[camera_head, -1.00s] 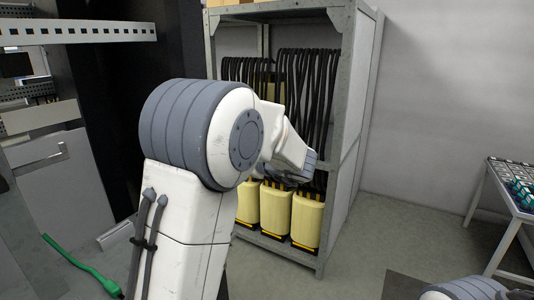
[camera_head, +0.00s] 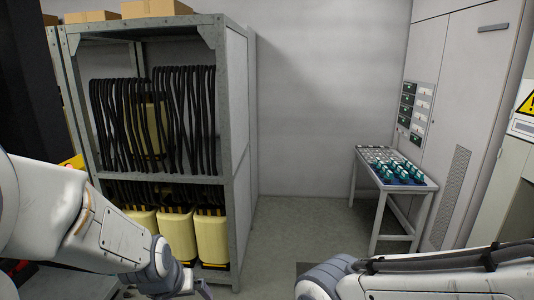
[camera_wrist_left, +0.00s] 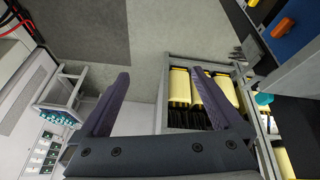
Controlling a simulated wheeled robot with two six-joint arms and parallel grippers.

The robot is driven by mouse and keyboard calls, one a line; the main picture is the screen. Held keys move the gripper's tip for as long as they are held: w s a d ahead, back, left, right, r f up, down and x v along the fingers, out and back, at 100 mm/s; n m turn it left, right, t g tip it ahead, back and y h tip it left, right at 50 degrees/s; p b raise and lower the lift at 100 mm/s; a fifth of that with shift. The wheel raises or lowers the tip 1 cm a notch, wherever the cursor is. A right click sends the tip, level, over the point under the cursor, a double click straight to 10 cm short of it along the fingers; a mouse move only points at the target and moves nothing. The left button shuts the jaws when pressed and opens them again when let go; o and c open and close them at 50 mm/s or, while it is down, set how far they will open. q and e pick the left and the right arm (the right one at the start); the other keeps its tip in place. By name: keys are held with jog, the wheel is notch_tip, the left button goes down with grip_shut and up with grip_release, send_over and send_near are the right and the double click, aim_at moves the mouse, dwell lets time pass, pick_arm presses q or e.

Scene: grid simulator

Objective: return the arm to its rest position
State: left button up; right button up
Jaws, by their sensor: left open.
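My left arm (camera_head: 85,225) comes in from the left in the head view and reaches down to the lower middle, in front of the shelf rack. Its wrist end is at the bottom edge, and the gripper there is mostly cut off. In the left wrist view my left gripper (camera_wrist_left: 160,75) is open, with its two dark fingers wide apart and nothing between them. My right arm (camera_head: 420,280) shows along the bottom right of the head view; its gripper is out of view.
A grey metal rack (camera_head: 233,130) with black hoses and yellow containers (camera_head: 212,238) stands behind my left arm. A small table (camera_head: 424,190) with teal items stands at right, beside tall grey cabinets (camera_head: 455,90). Floor between rack and table is clear.

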pick_arm(q)
jog(key=s+f+m+g, duration=0.2)
jog(key=s, duration=0.4)
jog(key=s+d+m+g+b, duration=0.3)
jog(key=s+d+m+b, duration=0.3)
jog(key=s+d, duration=0.6)
jog(key=shift+s+d+f+m+h, duration=0.3)
jog(key=shift+s+d+f+m, duration=0.1)
jog(key=shift+s, duration=0.5)
